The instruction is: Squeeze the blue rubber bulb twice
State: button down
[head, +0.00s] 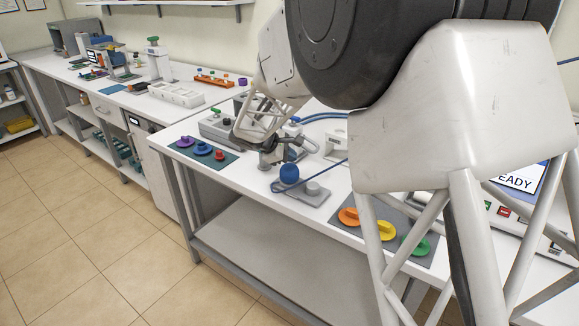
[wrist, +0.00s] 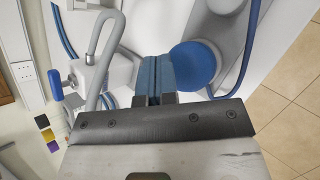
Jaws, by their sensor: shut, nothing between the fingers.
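The round blue rubber bulb (head: 289,173) sits on a grey base (head: 313,199) near the front edge of the white bench. In the wrist view the bulb (wrist: 196,66) is just right of my fingers, its left side partly hidden by them. My gripper (wrist: 157,62) has blue finger pads pressed together with only a thin line between them. It holds nothing. The fingers are beside the bulb, not around it; I cannot tell whether they touch it. In the head view my gripper is small and partly hidden at the end of my arm, close above the bulb.
A mat (head: 203,153) with purple, blue and red pieces lies to the left. Another mat (head: 395,232) with orange, yellow and green pieces lies to the right. A blue tube runs by the bulb. A grey curved pipe (wrist: 101,52) stands left of my fingers.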

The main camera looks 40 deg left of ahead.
aim_at(290, 167)
jog(key=shift+f, duration=1.3)
dwell(2.4)
jog(key=shift+r, duration=1.3)
jog(key=shift+r, duration=0.15)
jog(key=shift+r, duration=2.35)
dwell(0.5)
